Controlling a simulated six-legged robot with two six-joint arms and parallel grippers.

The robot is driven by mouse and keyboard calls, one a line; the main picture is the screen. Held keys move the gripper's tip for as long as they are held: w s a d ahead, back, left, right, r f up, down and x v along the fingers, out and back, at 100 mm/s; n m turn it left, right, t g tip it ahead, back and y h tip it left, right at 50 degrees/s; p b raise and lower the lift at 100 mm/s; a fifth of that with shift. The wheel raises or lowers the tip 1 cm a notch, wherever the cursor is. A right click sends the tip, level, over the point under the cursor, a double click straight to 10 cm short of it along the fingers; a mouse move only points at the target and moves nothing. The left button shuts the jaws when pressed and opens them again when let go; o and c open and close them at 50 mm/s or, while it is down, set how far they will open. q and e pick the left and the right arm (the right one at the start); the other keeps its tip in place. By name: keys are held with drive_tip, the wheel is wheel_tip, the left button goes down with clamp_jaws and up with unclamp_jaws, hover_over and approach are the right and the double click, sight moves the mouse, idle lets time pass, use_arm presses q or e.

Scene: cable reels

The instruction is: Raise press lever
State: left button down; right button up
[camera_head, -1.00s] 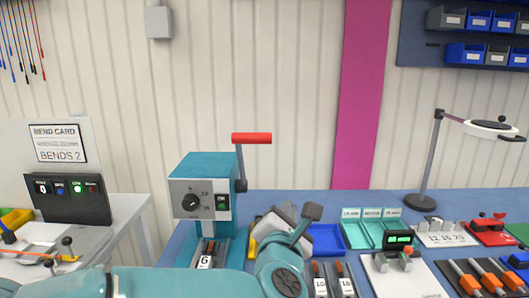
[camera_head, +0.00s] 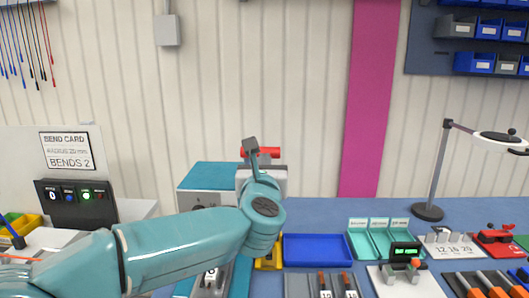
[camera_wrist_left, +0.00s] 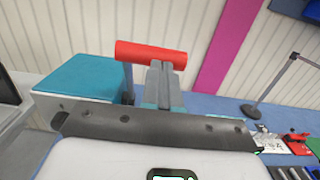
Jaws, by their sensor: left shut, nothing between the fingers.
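The press (camera_head: 207,176) is a teal and grey box at the centre left of the head view. Its lever is raised, with a red handle (camera_head: 270,152) above the press's right side. The handle lies across the upper middle of the wrist view (camera_wrist_left: 140,53), and a dark lever rod (camera_wrist_left: 128,84) runs down from its left end. My left gripper (camera_head: 250,146) is shut and empty, and overlaps the handle in the head view. In the wrist view its fingers (camera_wrist_left: 159,70) reach the handle's lower edge; I cannot tell if they touch.
A blue tray (camera_head: 316,249) and teal bins (camera_head: 378,240) lie right of my arm on the blue bench. A lamp (camera_head: 436,170) stands further right. The bend card panel (camera_head: 66,151) is at the left. The space above the lever is clear.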

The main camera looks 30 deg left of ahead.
use_arm(q)
drive_tip(key=shift+x, duration=0.85)
drive_tip(key=shift+s, duration=0.1)
drive_tip(key=w+a+r+p, duration=0.2)
drive_tip(key=w+a+r, duration=0.2)
drive_tip(key=w, duration=0.2)
drive_tip(key=shift+w+r, duration=0.2)
drive_tip(key=shift+r, duration=0.05)
drive_tip(key=shift+s, duration=0.1)
